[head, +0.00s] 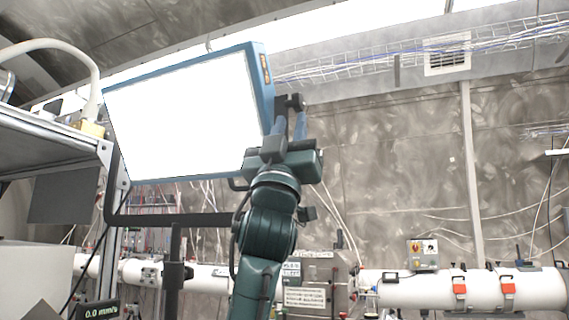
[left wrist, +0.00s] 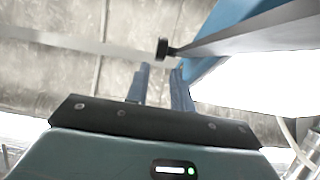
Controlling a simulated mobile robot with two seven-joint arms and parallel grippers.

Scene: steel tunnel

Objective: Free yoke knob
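A lamp panel (head: 185,118) with a bright white face and blue frame is held in a dark yoke (head: 165,218). The small black yoke knob (head: 296,101) is at the panel's right edge. In the left wrist view the knob (left wrist: 162,48) sticks out from the end of a grey yoke bar (left wrist: 250,34). My left gripper (head: 290,117) is just below the knob, fingers pointing up. In the wrist view its blue fingers (left wrist: 160,70) are apart with nothing between them, and the knob appears beyond their tips. I cannot tell whether they touch it. My right gripper is out of view.
A metal shelf (head: 50,150) with a pale hose stands at left. A white pipe (head: 420,289) with orange-tagged clamps runs along the wall. A wire cable tray (head: 400,62) is overhead. The space right of my left arm looks clear.

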